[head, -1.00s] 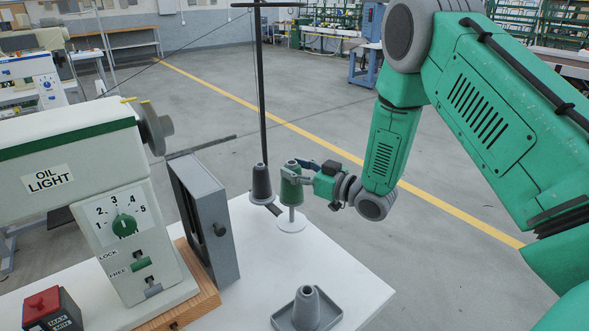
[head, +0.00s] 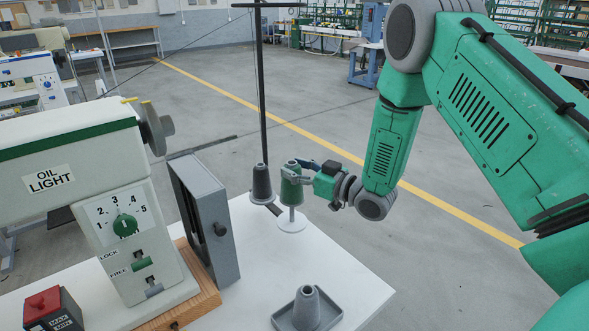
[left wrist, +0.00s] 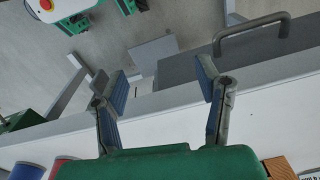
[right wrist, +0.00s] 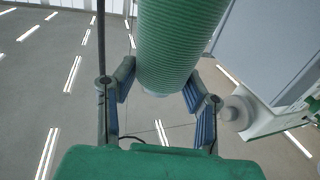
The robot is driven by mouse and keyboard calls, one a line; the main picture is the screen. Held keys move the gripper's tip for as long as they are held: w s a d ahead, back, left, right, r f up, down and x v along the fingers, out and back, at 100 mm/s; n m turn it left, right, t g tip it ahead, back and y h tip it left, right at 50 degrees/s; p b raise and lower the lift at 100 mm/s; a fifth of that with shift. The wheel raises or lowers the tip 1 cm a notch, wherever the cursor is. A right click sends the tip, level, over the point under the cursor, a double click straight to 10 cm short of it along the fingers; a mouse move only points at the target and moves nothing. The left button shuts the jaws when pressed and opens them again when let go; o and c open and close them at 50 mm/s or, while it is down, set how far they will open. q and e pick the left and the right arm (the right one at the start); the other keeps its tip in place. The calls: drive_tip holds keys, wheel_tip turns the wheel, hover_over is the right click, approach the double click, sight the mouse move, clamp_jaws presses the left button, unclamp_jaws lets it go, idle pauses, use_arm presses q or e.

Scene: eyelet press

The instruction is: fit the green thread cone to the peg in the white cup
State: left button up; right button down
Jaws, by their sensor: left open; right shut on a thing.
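The green thread cone (head: 291,188) is upright at the far end of the white table. My right gripper (head: 290,176) is shut on its upper part from the right. The right wrist view also shows the ribbed cone (right wrist: 178,45) between the fingers. The white cup (head: 292,225) is a shallow round dish directly below the cone. A short pale stem shows between the cone's lower end and the cup; I cannot tell how far the peg reaches inside the cone. My left gripper (left wrist: 163,85) is open and empty in the left wrist view, and out of the head view.
A dark grey cone (head: 262,184) stands close left of the green cone, near a black upright pole (head: 262,100). A grey cone-shaped piece on a tray (head: 306,310) is at the front. The sewing machine (head: 100,210) and a grey box (head: 205,220) fill the left.

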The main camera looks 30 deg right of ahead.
sight(301, 195)
drive_tip(key=shift+f+b, duration=2.75)
drive_tip(key=shift+f, duration=1.05)
idle(0.4)
drive_tip(key=c, duration=0.9)
unclamp_jaws()
drive_tip(key=shift+o, duration=0.2)
drive_tip(key=shift+r, duration=0.1)
wheel_tip(301, 195, up, 5)
drive_tip(key=p, duration=0.4)
